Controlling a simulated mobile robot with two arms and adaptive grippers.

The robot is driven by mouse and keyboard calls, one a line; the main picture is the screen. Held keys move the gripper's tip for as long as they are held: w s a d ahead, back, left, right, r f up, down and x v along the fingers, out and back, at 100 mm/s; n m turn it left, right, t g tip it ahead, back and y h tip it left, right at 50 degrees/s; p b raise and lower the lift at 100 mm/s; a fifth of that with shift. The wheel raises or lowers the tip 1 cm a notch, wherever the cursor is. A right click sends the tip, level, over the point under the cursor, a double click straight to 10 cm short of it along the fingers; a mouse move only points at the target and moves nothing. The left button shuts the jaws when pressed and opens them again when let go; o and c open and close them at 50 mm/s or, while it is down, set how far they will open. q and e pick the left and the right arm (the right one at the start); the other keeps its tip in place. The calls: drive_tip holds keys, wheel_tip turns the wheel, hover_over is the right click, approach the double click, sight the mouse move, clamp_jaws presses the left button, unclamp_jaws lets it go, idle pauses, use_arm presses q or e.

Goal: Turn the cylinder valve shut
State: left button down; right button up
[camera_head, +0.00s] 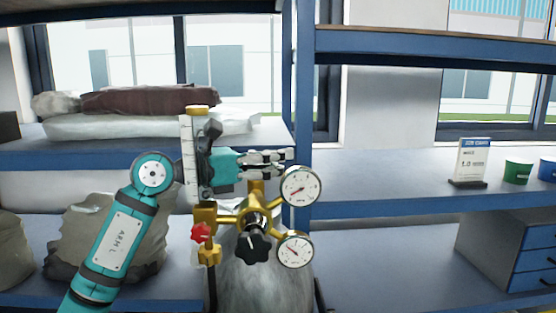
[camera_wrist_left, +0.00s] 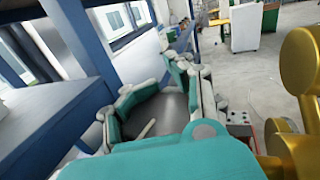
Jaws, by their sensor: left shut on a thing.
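The grey gas cylinder (camera_head: 262,287) stands upright at the centre of the head view, with a brass regulator (camera_head: 232,216) on top. The brass cylinder valve (camera_head: 256,188) rises above the regulator's middle. My left gripper (camera_head: 280,160) is at the valve's top, reaching in from the left, and is shut. In the left wrist view its fingers (camera_wrist_left: 155,90) close around a dark grey rounded thing (camera_wrist_left: 158,118), which seems to be the valve's handwheel. The handwheel is mostly hidden by the fingers in the head view. My right gripper is not in view.
Two round gauges (camera_head: 301,186) (camera_head: 295,250) sit right of the valve. A black knob (camera_head: 254,246) faces forward, and a red knob (camera_head: 200,233) sits below the clear flow tube (camera_head: 188,150). Blue shelves (camera_head: 400,207) with sacks (camera_head: 150,100) stand close behind.

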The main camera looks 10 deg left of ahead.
use_arm(q)
drive_tip(key=shift+f+g, duration=0.15)
drive_tip(key=shift+g, duration=0.15)
drive_tip(key=shift+s+d+m+g+h+b, duration=0.1)
drive_tip(key=shift+s+m+g+h+b, duration=0.2)
drive_tip(key=shift+m+g+h, duration=0.65)
drive_tip(key=m+g, duration=0.1)
drive_tip(key=g, duration=0.1)
drive_tip(key=m+g+h, duration=0.1)
drive_tip(key=m+g, duration=0.1)
drive_tip(key=shift+s+d+r+g, duration=0.15)
drive_tip(key=shift+s+r+g, duration=0.1)
drive_tip(key=shift+s, duration=0.15)
drive_tip(key=m+g+p, duration=0.1)
drive_tip(key=g, duration=0.1)
drive_tip(key=s+m+g+p, duration=0.1)
drive_tip(key=m+g, duration=0.1)
drive_tip(key=g, duration=0.1)
drive_tip(key=shift+s+r, duration=0.1)
drive_tip(key=shift+r, duration=0.05)
drive_tip(key=shift+s+m+g+y+p, duration=0.15)
drive_tip(key=shift+s+m+g+p, duration=0.2)
drive_tip(key=shift+m+g, duration=0.45)
drive_tip(key=shift+s+m+g+y+p, duration=0.1)
drive_tip(key=shift+m+g+p, duration=0.35)
drive_tip(key=shift+g, duration=0.55)
